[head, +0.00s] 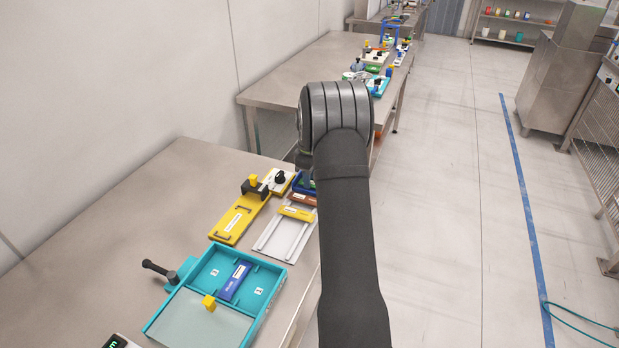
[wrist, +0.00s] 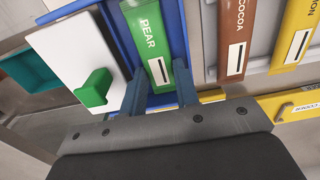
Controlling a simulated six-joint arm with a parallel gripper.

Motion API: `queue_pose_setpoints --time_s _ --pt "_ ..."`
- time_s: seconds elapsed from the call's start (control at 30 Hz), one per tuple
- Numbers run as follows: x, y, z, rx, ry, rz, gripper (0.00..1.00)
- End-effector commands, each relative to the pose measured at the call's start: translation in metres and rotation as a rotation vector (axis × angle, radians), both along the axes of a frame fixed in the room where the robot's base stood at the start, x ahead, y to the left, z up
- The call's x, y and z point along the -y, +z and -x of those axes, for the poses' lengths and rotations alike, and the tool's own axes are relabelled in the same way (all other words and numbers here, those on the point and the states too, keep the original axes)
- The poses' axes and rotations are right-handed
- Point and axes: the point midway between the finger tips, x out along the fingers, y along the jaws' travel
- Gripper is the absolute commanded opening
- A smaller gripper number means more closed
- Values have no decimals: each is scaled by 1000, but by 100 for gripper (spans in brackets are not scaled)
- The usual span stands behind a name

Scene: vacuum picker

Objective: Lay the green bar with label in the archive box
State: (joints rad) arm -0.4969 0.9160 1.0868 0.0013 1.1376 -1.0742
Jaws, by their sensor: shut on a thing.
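In the wrist view a green bar (wrist: 151,40) with a white label, marked PEAR, lies between the two fingers of my gripper (wrist: 160,92), which is shut on its near end. The bar is at a blue box (wrist: 178,20) with raised sides; I cannot tell whether it rests on the floor or is just above it. In the head view my arm hides the gripper and most of the blue box (head: 299,186). No box is visibly named as the archive box.
A white panel with a green knob (wrist: 95,87) adjoins the blue box. A brown COCOA bar (wrist: 237,40) and a yellow bar (wrist: 297,35) lie on the other side. A teal box (head: 218,256) holds a blue bar (head: 234,281). A yellow fixture (head: 238,219) stands nearby.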

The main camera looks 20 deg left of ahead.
Motion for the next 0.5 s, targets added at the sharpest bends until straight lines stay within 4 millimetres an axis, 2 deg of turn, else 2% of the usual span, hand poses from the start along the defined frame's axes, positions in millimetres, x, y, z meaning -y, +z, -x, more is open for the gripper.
queue_pose_setpoints --time_s 0.07,0.1,0.37,0.5 --pt "0 -3 0 -1 0 0 6" --pt "0 -2 0 0 0 0 36" --pt "0 -2 0 0 0 0 37" --pt "0 5 0 1 0 0 37"
